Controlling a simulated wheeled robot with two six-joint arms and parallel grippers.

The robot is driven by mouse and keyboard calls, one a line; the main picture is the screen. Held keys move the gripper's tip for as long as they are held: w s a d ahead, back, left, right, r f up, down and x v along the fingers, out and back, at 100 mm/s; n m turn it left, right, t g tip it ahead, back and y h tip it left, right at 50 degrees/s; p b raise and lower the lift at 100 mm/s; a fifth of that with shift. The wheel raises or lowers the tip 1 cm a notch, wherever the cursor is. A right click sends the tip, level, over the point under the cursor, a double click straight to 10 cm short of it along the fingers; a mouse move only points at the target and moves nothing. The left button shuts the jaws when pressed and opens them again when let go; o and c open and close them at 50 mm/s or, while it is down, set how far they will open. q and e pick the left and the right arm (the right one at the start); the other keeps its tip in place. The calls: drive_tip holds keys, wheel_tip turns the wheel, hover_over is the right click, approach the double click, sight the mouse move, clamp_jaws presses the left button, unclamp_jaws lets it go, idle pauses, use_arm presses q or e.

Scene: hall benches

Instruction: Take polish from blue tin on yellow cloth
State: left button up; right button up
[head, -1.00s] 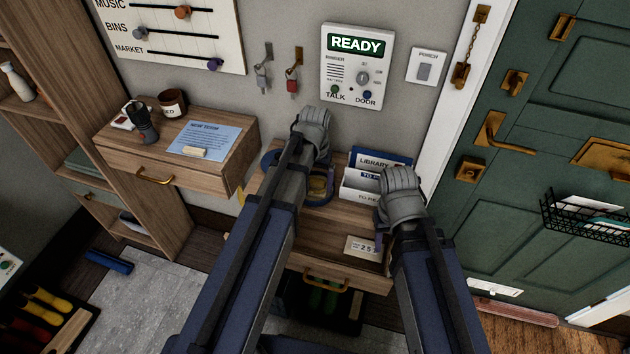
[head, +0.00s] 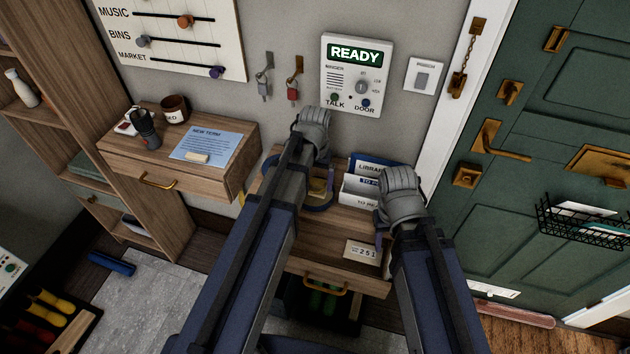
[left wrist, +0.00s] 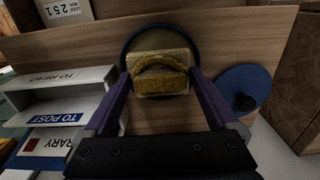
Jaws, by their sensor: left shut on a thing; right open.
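The yellow cloth (left wrist: 160,65) is a folded pad with a raised grip, between the purple fingers of my left gripper (left wrist: 161,78). My left gripper is shut on it. The cloth lies over the round blue tin (left wrist: 126,52), whose dark rim shows around it; whether it touches the polish is hidden. The blue lid (left wrist: 243,88) with a dark knob lies beside the tin. In the head view my left arm partly covers the tin (head: 322,205) and cloth (head: 318,187). My right gripper (head: 380,240) is open and empty above the shelf's right side.
A letter rack (head: 362,190) stands behind, between my grippers. A number card (head: 361,252) lies near the shelf's front right. A higher drawer shelf (head: 225,165) with a cup and a blue note is at left. The green door (head: 540,120) is at right.

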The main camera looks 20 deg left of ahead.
sight(315, 181)
use_arm(q)
drive_tip(key=shift+r+p, duration=1.95)
drive_tip(key=shift+r, duration=0.25)
